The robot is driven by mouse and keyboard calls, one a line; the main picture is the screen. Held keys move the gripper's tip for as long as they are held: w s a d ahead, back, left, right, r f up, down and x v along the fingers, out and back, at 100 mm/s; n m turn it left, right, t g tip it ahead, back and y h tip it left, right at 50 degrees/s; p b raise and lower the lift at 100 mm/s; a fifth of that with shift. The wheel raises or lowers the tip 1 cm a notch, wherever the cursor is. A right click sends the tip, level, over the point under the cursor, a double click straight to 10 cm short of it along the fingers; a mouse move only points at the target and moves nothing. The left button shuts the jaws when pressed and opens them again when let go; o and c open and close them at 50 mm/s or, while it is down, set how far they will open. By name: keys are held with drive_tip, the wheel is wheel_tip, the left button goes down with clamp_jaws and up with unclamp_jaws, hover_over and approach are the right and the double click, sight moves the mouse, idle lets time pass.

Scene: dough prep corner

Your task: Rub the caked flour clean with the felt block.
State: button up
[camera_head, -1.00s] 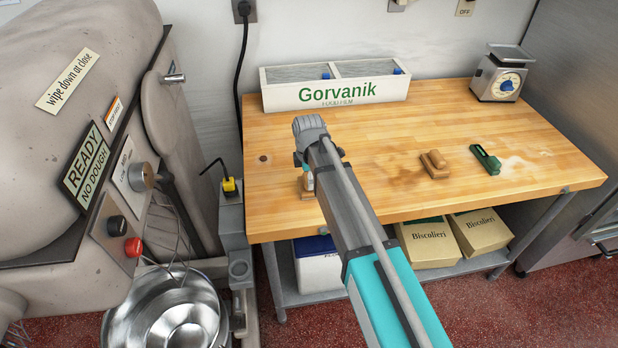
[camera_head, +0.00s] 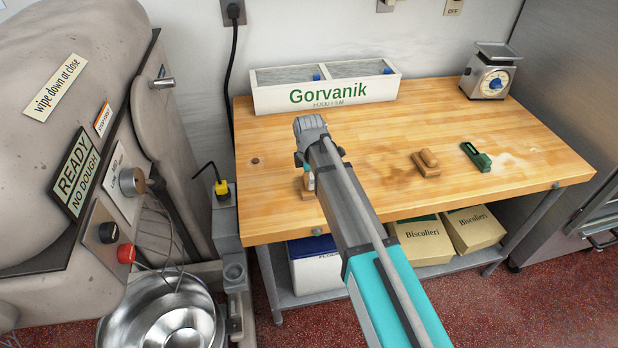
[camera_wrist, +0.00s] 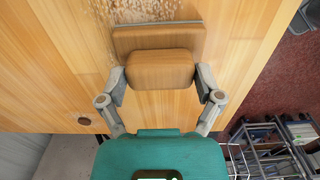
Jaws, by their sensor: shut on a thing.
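My gripper (camera_wrist: 161,82) is shut on the raised wooden grip of the felt block (camera_wrist: 160,38), one finger on each side. The block is brown wood with a thin grey layer at its far edge in the wrist view. The caked flour (camera_wrist: 135,10) shows there as pale crumbs just beyond that edge, cut off by the frame. In the head view my arm covers most of my gripper (camera_head: 307,178); part of the block (camera_head: 307,195) shows low at the table's front left. I cannot tell whether it touches the wood.
On the wooden table (camera_head: 370,205) are another wooden block (camera_head: 426,163), a green tool (camera_head: 476,156) and a pale floury smear (camera_head: 515,162) to the right. A film box (camera_head: 325,90) and a scale (camera_head: 489,72) stand behind. The mixer (camera_head: 60,130) is left.

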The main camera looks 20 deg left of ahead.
drive_tip(key=shift+f, duration=0.1)
drive_tip(key=shift+s+a, duration=0.1)
drive_tip(key=shift+a, duration=0.05)
drive_tip(key=shift+s+a, duration=0.65)
drive_tip(key=shift+a, duration=0.35)
drive_tip(key=shift+s+a, duration=0.65)
drive_tip(key=shift+a, duration=0.3)
drive_tip(key=shift+d, duration=0.15)
drive_tip(key=shift+w+d, duration=0.7)
drive_tip(key=shift+d, duration=0.3)
drive_tip(key=shift+w+d, duration=0.7)
drive_tip(key=shift+d, duration=0.25)
drive_tip(key=shift+s+a, duration=0.1)
drive_tip(key=shift+a, duration=0.05)
drive_tip(key=shift+s+a, duration=0.65)
drive_tip(key=shift+a, duration=0.35)
drive_tip(key=shift+s+a, duration=0.65)
drive_tip(key=shift+a, duration=0.3)
